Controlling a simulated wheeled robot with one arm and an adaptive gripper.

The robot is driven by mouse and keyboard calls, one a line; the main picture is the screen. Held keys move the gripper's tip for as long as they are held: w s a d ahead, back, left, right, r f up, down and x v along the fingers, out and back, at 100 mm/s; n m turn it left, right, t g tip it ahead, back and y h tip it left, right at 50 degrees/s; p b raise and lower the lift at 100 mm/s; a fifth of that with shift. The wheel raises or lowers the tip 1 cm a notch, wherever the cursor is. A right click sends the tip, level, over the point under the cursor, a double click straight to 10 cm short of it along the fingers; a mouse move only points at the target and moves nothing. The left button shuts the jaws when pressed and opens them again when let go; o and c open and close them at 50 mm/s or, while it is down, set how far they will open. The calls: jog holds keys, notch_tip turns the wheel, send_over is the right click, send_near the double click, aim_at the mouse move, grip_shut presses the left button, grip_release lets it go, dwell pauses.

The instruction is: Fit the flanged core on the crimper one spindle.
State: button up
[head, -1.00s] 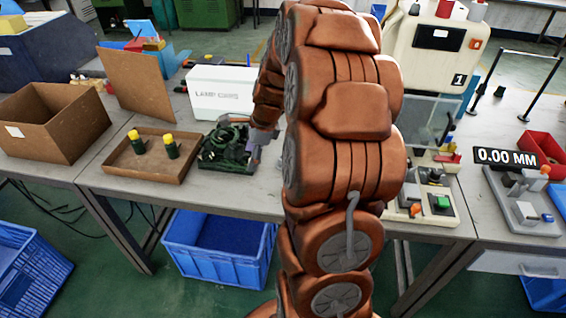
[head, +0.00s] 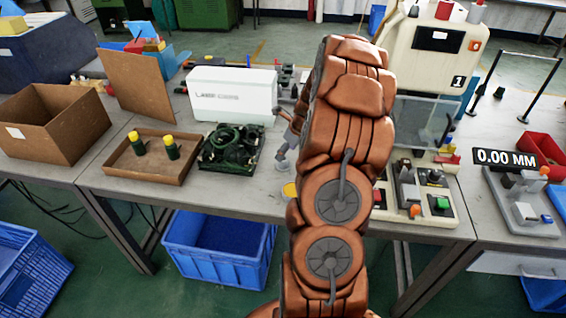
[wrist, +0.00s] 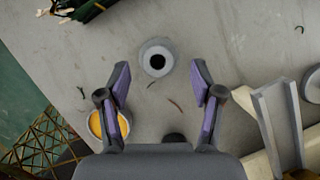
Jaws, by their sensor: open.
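In the wrist view a pale grey round flanged piece (wrist: 157,60) with a dark central hole stands on the grey table; it looks like the flanged core. My gripper (wrist: 160,70) is open and empty above the table, its two purple-padded fingers on either side of and slightly nearer than this piece. Crimper one (head: 434,45), a cream machine marked 1, stands right of my arm. Its base (head: 441,214) carries grey fixtures and a green button. I cannot make out its spindle clearly.
A yellow-filled cup (wrist: 96,124) stands by the left finger. A black tray (head: 205,160) of green cables, a cardboard tray (head: 118,180) with two yellow-capped parts and a white box (head: 232,92) are left of my arm. A blue crate (head: 215,262) is below the table's front edge.

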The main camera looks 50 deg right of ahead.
aim_at(283, 162)
jog(key=shift+s+p+x, duration=0.2)
jog(key=shift+p+x, duration=0.15)
jog(key=shift+x, duration=0.9)
jog(key=shift+s+p+x, duration=0.15)
jog(key=shift+p+x, duration=0.2)
jog(key=shift+x, duration=0.85)
jog(key=shift+a+f, duration=0.1)
jog(key=shift+c, duration=0.3)
jog(key=c, duration=1)
jog(key=shift+o, duration=0.2)
